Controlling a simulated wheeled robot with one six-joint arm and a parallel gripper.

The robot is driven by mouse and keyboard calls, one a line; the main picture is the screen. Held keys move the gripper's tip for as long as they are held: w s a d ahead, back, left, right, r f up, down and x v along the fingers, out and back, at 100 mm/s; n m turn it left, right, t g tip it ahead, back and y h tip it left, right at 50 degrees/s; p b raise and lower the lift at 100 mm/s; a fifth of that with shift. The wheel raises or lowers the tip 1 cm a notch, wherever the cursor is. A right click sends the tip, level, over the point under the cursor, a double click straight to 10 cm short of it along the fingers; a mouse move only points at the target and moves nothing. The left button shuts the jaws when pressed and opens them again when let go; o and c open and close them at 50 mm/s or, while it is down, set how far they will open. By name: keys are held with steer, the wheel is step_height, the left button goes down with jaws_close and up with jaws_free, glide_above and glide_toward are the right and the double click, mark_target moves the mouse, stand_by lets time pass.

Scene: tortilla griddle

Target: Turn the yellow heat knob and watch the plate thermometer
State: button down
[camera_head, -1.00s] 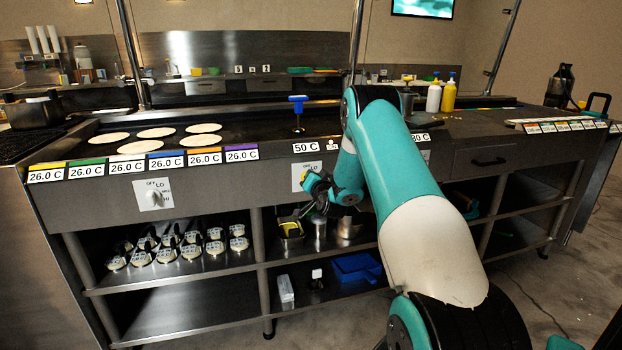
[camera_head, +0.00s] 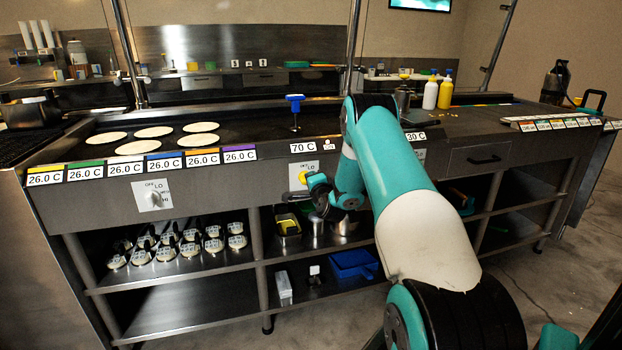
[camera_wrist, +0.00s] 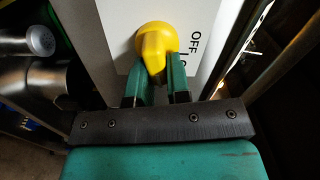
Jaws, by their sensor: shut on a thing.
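The yellow heat knob (camera_wrist: 156,45) sits on a white dial panel (camera_wrist: 113,22), with OFF and part of another mark legible in the wrist view. My gripper (camera_wrist: 158,75) is shut on the knob, one green finger on each side. In the head view the knob (camera_head: 299,178) shows small on the counter's front, with my gripper (camera_head: 314,183) against it. The plate thermometer display (camera_head: 302,151) just above reads 70 C. A blue-topped tool (camera_head: 295,108) stands upright on the plate behind it.
Several pale tortillas (camera_head: 153,132) lie on the griddle at left, above tags reading 26.0 C. Open shelves below hold several white-faced items and a blue tray (camera_head: 351,263). White and yellow bottles (camera_head: 430,95) stand at right.

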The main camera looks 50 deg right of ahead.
steer(key=shift+w+a, duration=0.1)
stand_by(0.3)
steer(key=c, duration=1.1)
jaws_free()
steer(key=b+v, duration=1.6)
steer(key=v, duration=0.1)
steer(key=shift+s, duration=0.25)
